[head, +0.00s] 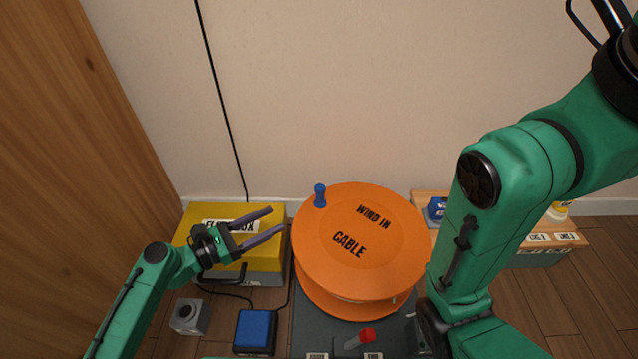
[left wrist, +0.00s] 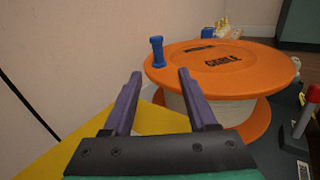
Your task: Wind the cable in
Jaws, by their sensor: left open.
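A large orange reel (head: 350,270) marked "WIND IN CABLE" stands on a dark grey base. A blue upright knob (head: 320,195) sits near the left back rim of its top disc. In the left wrist view the orange disc (left wrist: 230,62) and blue knob (left wrist: 157,52) lie ahead, over a pale drum. My left gripper (head: 278,219) is open and empty, left of the reel, above the yellow box and apart from the knob. Its two purple fingers also show in the left wrist view (left wrist: 160,74). My right arm rises at the right; its gripper's jaws cannot be made out.
A yellow-topped box (head: 188,222) stands left of the reel, against the wall. A black cable (head: 222,100) runs down the wall behind it. A red-tipped lever (head: 367,336), a blue box (head: 256,330) and a grey block (head: 190,316) are in front. A wooden shelf (head: 570,240) is at right.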

